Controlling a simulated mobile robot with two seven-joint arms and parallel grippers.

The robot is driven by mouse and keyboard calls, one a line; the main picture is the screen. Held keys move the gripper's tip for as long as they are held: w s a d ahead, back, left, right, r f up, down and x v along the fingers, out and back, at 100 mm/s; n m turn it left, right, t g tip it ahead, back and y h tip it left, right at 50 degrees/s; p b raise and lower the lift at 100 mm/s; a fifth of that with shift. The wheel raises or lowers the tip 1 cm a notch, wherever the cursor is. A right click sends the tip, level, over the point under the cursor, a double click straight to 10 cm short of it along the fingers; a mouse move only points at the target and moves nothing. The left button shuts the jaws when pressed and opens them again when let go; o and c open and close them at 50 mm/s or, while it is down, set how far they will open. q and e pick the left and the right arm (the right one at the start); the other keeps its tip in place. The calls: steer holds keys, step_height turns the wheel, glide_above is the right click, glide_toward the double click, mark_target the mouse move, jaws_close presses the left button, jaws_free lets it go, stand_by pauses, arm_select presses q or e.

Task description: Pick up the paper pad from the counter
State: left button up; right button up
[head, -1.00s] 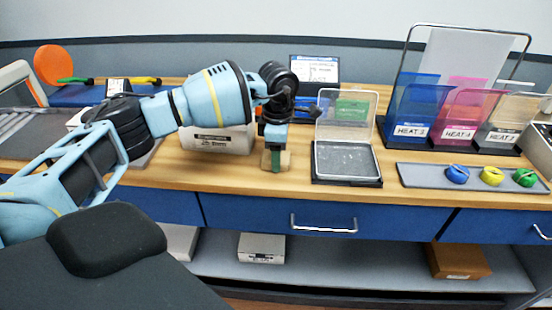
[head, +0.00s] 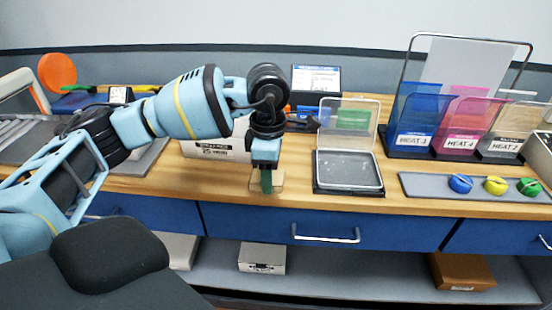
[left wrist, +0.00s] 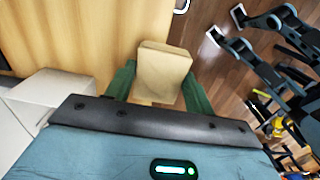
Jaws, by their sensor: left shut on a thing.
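The paper pad is a small cream block. In the left wrist view the pad (left wrist: 163,72) sits between the two green fingers of my left gripper (left wrist: 160,88), which is shut on it. In the head view my left gripper (head: 266,182) points down near the counter's front edge. Its green finger covers the middle of the pad (head: 278,182), so only the sides show. I cannot tell whether the pad touches the wooden counter (head: 225,178). My right gripper is not in view.
An open clear-lidded case (head: 347,187) stands just right of the gripper. A white box (head: 212,151) is behind the arm. A grey strip with coloured knobs (head: 425,187) and coloured holders (head: 412,120) are at right. A drawer handle (head: 325,237) sticks out below.

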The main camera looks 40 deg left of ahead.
arm_select(q)
steer(key=s+d, duration=0.3)
steer(key=s, duration=0.4)
steer(key=shift+r, duration=0.35)
